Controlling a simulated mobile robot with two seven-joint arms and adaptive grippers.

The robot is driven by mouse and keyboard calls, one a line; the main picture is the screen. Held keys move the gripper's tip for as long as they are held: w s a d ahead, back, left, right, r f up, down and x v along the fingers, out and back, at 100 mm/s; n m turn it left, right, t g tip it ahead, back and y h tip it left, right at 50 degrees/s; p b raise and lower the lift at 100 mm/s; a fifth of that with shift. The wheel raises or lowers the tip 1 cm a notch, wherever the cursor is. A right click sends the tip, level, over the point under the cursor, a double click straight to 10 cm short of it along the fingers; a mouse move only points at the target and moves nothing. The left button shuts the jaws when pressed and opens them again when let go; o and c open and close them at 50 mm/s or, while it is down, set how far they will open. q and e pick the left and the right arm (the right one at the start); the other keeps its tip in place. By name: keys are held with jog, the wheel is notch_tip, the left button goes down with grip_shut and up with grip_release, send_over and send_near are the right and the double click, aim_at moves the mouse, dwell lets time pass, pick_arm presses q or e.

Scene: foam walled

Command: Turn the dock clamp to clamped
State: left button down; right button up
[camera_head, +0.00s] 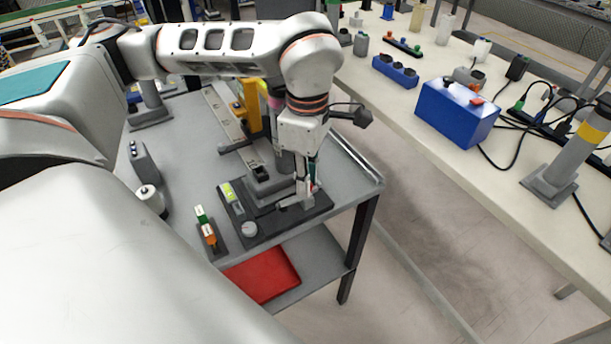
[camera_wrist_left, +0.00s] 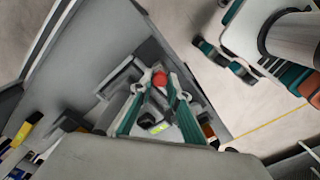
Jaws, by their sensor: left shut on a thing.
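The dock clamp has a dark base plate (camera_head: 268,226) near the front right of the grey cart top, with a grey block, a yellow-green label and a round white gauge on it. My left gripper (camera_head: 306,192) points down over the right part of the plate and is shut on the clamp's handle. In the left wrist view, a red knob (camera_wrist_left: 159,79) shows between the green-edged fingers of my gripper (camera_wrist_left: 157,95). The gripper hides most of the handle, and its exact angle is unclear. My right gripper is not in view.
A small block with green and orange parts (camera_head: 208,234) and a white spool (camera_head: 150,200) stand left of the plate. A yellow post (camera_head: 250,105) rises behind. A red tray (camera_head: 264,275) lies on the lower shelf. A bench with a blue box (camera_head: 455,115) stands to the right.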

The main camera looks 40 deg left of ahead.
pick_arm(q)
jog(key=shift+r+m+p, duration=0.25)
jog(key=shift+m+p, duration=0.25)
jog(key=shift+m, duration=0.3)
jog(key=m+p, duration=0.1)
jog(key=m, duration=0.1)
jog(key=shift+m+p, duration=0.35)
jog(key=shift+m, duration=0.05)
jog(key=shift+m+p, duration=0.6)
jog(key=shift+m, duration=0.3)
jog(key=m+p, duration=0.2)
jog(key=m, duration=0.1)
jog(key=m+p, duration=0.2)
jog(key=m, duration=0.2)
jog(key=shift+f, duration=0.15)
jog(key=shift+m, duration=0.3)
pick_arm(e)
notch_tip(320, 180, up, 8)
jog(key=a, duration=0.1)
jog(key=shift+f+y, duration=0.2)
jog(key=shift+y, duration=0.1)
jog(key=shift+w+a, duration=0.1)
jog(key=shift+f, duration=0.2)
